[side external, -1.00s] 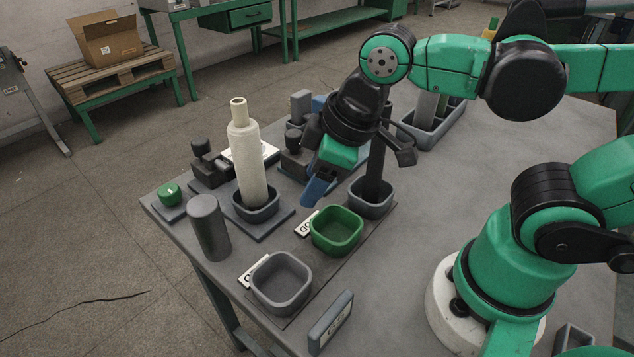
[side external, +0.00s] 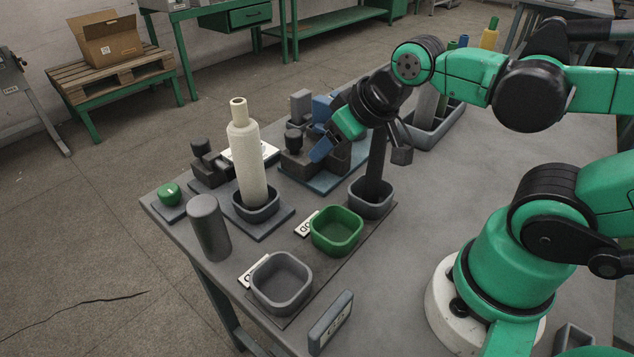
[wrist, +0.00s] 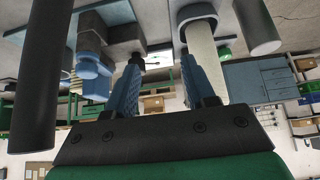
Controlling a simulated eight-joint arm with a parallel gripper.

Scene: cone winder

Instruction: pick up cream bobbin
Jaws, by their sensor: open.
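The cream bobbin (side external: 249,165) stands upright in a dark grey square cup (side external: 256,210) at the left part of the table. In the wrist view, which looks upside down, the bobbin (wrist: 203,52) hangs from its cup (wrist: 195,12), partly hidden by the right-hand finger. My gripper (side external: 320,151) is to the right of the bobbin in the side view, apart from it. Its blue fingers are open with nothing between them, also in the wrist view (wrist: 160,70).
A dark post stands in a grey cup (side external: 371,207) below my wrist. A green bin (side external: 337,241), a grey bin (side external: 282,308) and a grey cylinder (side external: 209,228) lie nearer the front. Dark and blue fixtures (side external: 300,158) are beside my gripper.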

